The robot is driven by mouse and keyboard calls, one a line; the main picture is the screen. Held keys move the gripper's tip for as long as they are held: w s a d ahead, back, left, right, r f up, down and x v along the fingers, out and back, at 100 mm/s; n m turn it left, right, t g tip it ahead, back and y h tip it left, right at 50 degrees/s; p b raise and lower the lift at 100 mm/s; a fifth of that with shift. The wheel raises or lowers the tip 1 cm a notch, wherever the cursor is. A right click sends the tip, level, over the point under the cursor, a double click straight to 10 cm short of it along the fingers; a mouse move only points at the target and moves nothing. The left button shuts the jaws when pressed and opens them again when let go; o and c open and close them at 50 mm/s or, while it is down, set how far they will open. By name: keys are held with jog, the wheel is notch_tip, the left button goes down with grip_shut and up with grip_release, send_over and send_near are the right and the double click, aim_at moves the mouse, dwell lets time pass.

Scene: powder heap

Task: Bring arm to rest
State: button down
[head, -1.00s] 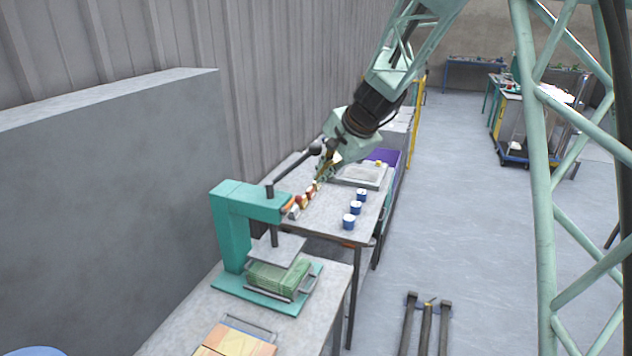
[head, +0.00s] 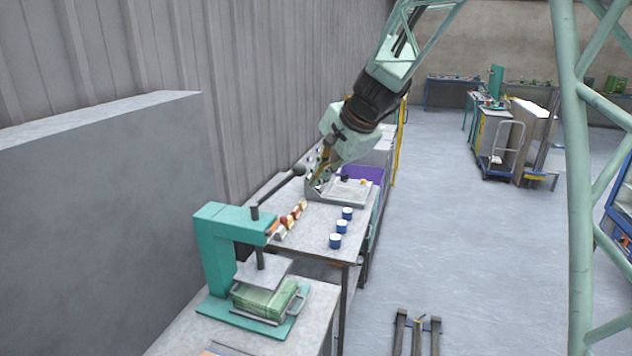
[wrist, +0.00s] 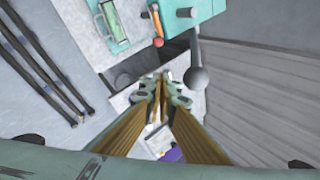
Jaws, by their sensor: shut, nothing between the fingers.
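My arm reaches down from the top of the head view. My gripper (head: 317,183) is shut and empty. In the head view its tips appear in front of the left side of a grey tray (head: 352,195) on the far table; the gap between them is hard to judge. In the wrist view the long tan fingers of my gripper (wrist: 160,84) come together at the tips, with nothing between them. The tips overlap the view of the table, and the fingers hide part of it.
A teal press (head: 212,245) with a ball-ended lever (head: 298,171) stands on the near table. Three blue cups (head: 335,241) and a row of small coloured items (head: 291,220) are on the far table. A purple bin (head: 362,174) is behind. The floor at right (head: 460,240) is open.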

dwell(0.3)
jog(key=s+d+r+n+h+b, duration=0.15)
jog(key=s+d, duration=0.25)
jog(key=s, duration=0.4)
jog(key=s+d+r+n+b, duration=0.15)
jog(key=s+d, duration=0.25)
jog(key=s, duration=0.5)
jog(key=s+d+r+n+b, duration=0.1)
jog(key=s+d+n+b, duration=0.2)
jog(key=s, duration=0.5)
jog(key=s+d+f+n+h+b, duration=0.1)
jog(key=s+d+f+b, duration=0.1)
jog(key=s, duration=0.8)
jog(key=s+d+f+n+h+b, duration=0.1)
jog(key=s+d+f+b, duration=0.1)
jog(key=s+d+f, duration=0.2)
jog(key=s+d+f+n+g+h+b, duration=0.1)
jog(key=s+d+f, duration=0.3)
jog(key=s, duration=1.2)
jog(key=d+b, duration=0.1)
jog(key=d, duration=0.2)
jog(key=shift+s+d, duration=0.3)
